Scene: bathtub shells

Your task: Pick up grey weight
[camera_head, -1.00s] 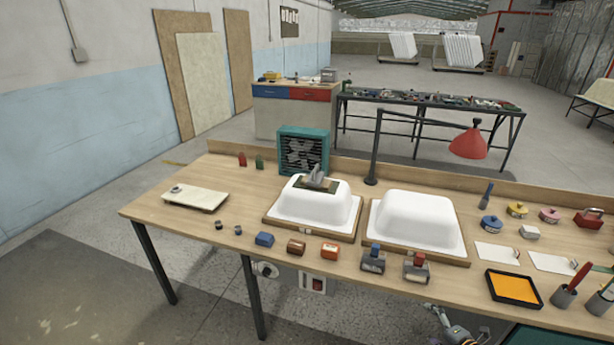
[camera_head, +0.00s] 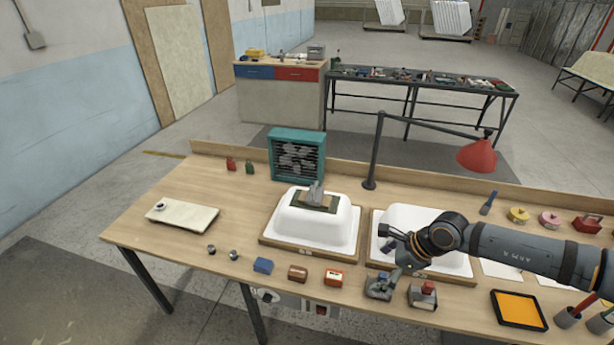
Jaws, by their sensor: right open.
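Two small grey cylinders, the left one (camera_head: 211,249) and the right one (camera_head: 233,255), stand on the left front of the wooden table. Two grey blocks stand at the front edge, one with a blue top (camera_head: 378,287) and one with a red top (camera_head: 423,296). I cannot tell which of these is the grey weight. My right gripper (camera_head: 390,256) is open, in front of the right white tub shell (camera_head: 400,214) and just behind the blue-topped block in the picture. I cannot tell whether it touches the block. My left gripper is out of view.
A blue block (camera_head: 263,265), a brown block (camera_head: 298,273) and an orange block (camera_head: 333,278) line the front edge. The left tub shell (camera_head: 303,225) bears a grey tool. A red lamp (camera_head: 476,156) overhangs the back.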

